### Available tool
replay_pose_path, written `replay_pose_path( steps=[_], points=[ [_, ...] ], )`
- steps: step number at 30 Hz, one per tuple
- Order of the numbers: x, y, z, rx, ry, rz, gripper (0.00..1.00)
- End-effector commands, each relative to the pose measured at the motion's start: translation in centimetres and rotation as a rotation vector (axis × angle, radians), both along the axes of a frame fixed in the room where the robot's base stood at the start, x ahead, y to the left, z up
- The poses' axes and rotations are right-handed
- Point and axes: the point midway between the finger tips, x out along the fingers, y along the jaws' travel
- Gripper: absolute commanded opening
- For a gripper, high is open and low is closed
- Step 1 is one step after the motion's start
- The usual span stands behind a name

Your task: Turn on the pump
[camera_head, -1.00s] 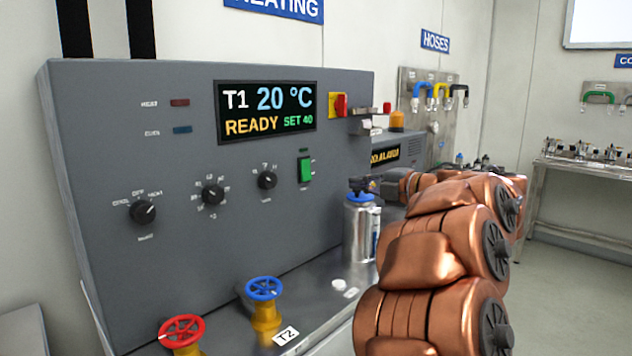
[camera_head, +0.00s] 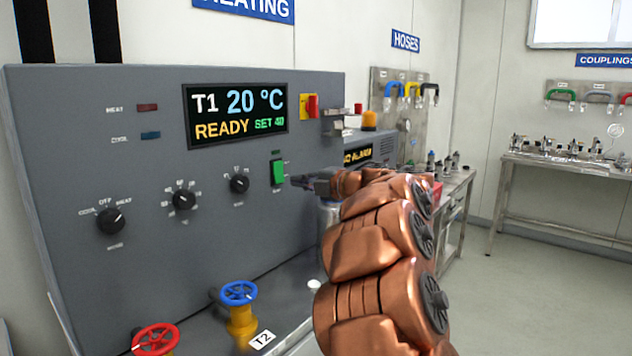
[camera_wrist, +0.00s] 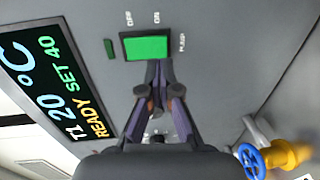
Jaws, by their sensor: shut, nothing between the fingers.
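The green pump switch (camera_head: 278,172) is on the grey panel (camera_head: 70,200), right of the row of black knobs. In the wrist view the switch (camera_wrist: 146,47) is a green rectangle in a dark frame, with OFF, ON and PUMP lettering beside it. A small dark green indicator (camera_wrist: 110,48) lies beside the frame. My gripper (camera_head: 296,181) is shut and empty, just right of the switch in the head view. In the wrist view the fingertips (camera_wrist: 153,66) come together at the switch's lower edge; I cannot tell whether they touch it.
The display (camera_head: 236,115) reads T1 20 °C, READY, SET 40. A red-and-yellow switch (camera_head: 309,107) sits above the pump switch. Blue (camera_head: 238,292) and red (camera_head: 156,339) valve wheels stand below. A metal canister (camera_head: 329,215) is partly behind my arm. Open floor lies right.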

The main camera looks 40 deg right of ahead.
Motion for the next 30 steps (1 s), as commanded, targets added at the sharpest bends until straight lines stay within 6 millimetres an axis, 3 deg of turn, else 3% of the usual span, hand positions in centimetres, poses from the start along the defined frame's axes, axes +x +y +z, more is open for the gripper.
replay_pose_path(
  steps=[9,30],
  points=[
    [3.7,0.8,-0.4,0.001,-0.001,0.001,0.00],
    [4.7,1.2,-1.3,0.014,-0.048,0.003,0.00]
  ],
)
